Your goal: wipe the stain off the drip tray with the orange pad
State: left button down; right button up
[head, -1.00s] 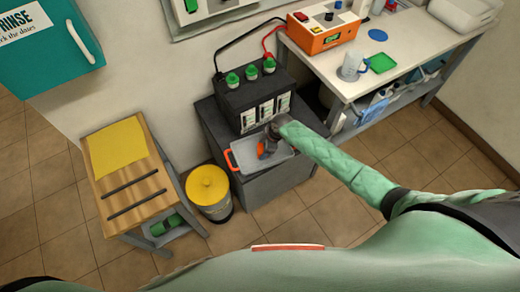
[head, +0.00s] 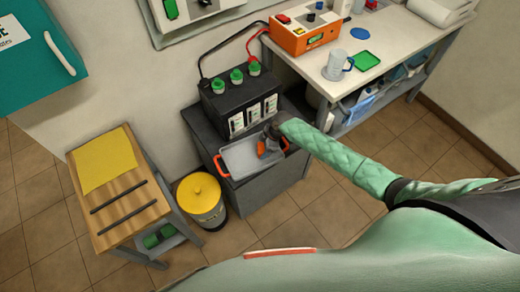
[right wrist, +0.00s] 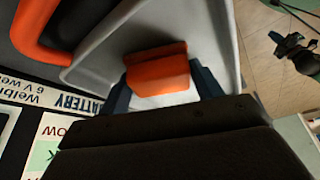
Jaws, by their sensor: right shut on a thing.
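The grey drip tray (head: 238,158) with orange handles sits on a dark grey cabinet, in front of the black battery (head: 240,104). My right gripper (head: 265,146) is over the right half of the tray, shut on the orange pad (head: 262,150). In the right wrist view the pad (right wrist: 160,76) sits between the two dark fingers (right wrist: 163,90), over the pale tray floor (right wrist: 205,22). I cannot tell whether the pad touches the floor. I see no clear stain; the gripper and pad hide part of the tray. My left gripper is not in view.
The battery with green caps and two cables stands right behind the tray. A white bench (head: 395,45) with an orange charger (head: 305,36) and a mug (head: 336,66) is at right. A yellow-lidded bin (head: 199,192) and a wooden-topped cart (head: 135,205) are at left.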

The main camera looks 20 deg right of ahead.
jog(key=shift+w+d, duration=0.2)
jog(key=shift+d, duration=0.65)
jog(key=shift+r, duration=0.15)
jog(key=shift+r+p, duration=1.9)
jog(key=shift+r, duration=1)
jog(key=shift+r+p, duration=1)
jog(key=shift+r, duration=0.55)
jog(key=shift+f, duration=0.1)
